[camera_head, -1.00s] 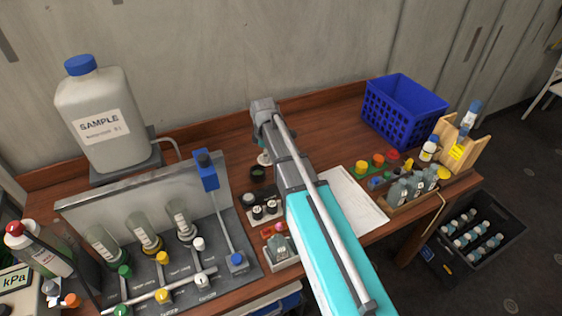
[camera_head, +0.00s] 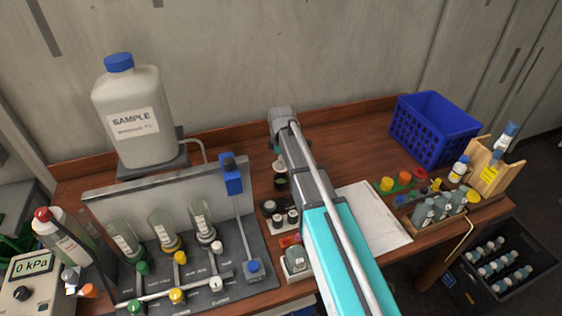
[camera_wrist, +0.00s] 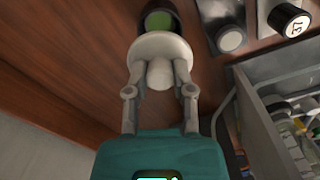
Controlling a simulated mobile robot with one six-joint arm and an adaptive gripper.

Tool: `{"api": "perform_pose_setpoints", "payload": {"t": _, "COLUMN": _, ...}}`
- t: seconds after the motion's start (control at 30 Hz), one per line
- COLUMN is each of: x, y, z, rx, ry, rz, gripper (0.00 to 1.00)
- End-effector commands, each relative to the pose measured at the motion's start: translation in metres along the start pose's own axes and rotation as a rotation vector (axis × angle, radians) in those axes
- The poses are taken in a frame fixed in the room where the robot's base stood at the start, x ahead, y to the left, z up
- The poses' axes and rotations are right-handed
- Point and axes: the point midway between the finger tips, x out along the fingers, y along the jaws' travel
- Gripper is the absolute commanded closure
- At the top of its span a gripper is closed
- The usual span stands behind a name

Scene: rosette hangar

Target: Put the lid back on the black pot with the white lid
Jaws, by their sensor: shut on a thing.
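The black pot (camera_wrist: 158,14) stands open on the brown bench, with green inside it. It also shows in the head view (camera_head: 281,184), beside my arm. My gripper (camera_wrist: 160,82) is shut on the white lid (camera_wrist: 160,52), a pale disc with a knob between the fingers. In the wrist view the lid overlaps the near part of the pot's mouth and hides it. I cannot tell whether lid and pot touch. In the head view my arm hides most of the gripper, and a bit of the lid (camera_head: 278,165) shows just behind the pot.
Small black jars (camera_head: 278,220) stand close in front of the pot. A valve panel (camera_head: 190,270) with a blue-topped post (camera_head: 231,175) is to the left. A paper sheet (camera_head: 372,218), a blue basket (camera_head: 434,130) and a bottle rack (camera_head: 440,212) lie right of my arm.

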Motion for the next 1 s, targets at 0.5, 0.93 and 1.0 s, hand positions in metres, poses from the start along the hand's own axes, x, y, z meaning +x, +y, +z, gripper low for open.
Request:
{"api": "perform_pose_setpoints", "payload": {"t": 0.5, "x": 0.038, "y": 0.0, "z": 0.0, "rx": 0.0, "ry": 0.0, "rz": 0.0, "gripper": 0.9}}
{"api": "perform_pose_setpoints", "payload": {"t": 0.93, "x": 0.056, "y": 0.0, "z": 0.0, "rx": 0.0, "ry": 0.0, "rz": 0.0, "gripper": 0.9}}
{"api": "perform_pose_setpoints", "payload": {"t": 1.0, "x": 0.057, "y": 0.0, "z": 0.0, "rx": 0.0, "ry": 0.0, "rz": 0.0, "gripper": 0.9}}
